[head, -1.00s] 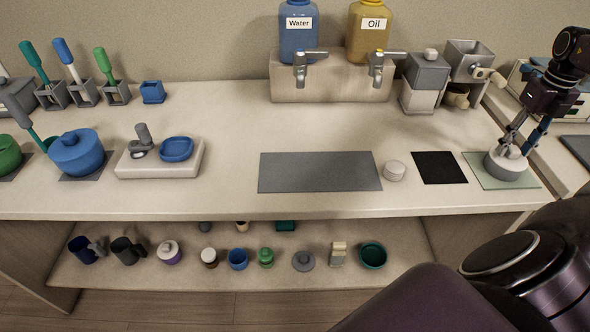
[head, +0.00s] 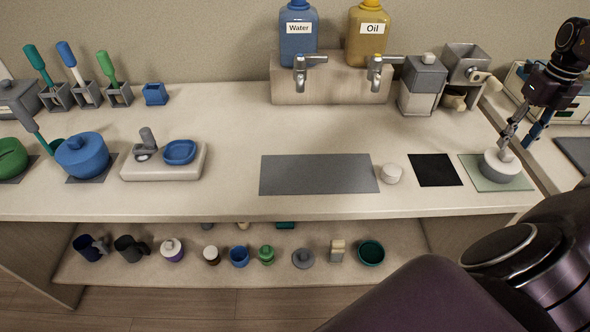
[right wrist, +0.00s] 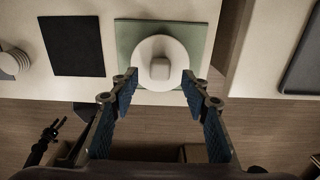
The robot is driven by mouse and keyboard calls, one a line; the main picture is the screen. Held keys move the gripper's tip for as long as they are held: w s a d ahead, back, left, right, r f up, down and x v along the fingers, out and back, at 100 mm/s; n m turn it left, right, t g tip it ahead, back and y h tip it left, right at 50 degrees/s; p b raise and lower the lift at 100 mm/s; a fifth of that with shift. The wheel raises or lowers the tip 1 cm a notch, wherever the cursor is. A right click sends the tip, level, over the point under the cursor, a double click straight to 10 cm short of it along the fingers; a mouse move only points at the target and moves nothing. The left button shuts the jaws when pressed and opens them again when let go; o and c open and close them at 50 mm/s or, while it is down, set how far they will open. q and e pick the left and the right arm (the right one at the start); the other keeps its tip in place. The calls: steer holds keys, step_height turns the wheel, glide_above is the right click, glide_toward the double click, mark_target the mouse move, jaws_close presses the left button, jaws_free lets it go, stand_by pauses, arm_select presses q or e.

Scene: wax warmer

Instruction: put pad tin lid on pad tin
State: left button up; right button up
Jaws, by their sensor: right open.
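The pad tin (head: 501,175) is a low grey round tin on the green mat (head: 472,170) at the right end of the counter. The off-white round pad tin lid (head: 493,158) with a small knob lies on top of it and looks level; whether it is fully seated I cannot tell. In the right wrist view the lid (right wrist: 148,52) covers the tin from above. My right gripper (head: 516,143) is open just above the lid. In the right wrist view its fingertips (right wrist: 159,88) are spread on either side of the knob, with nothing held.
A black mat (head: 435,170), a small whitish round stack (head: 391,174) and a grey mat (head: 318,174) lie left of the tin. A grinder-like device (head: 468,68) stands behind. The counter's right edge and a second surface (head: 575,151) are close by.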

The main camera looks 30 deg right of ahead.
steer(key=shift+r+p, duration=1.75)
steer(key=shift+r, duration=0.45)
step_height(320, 180, up, 12)
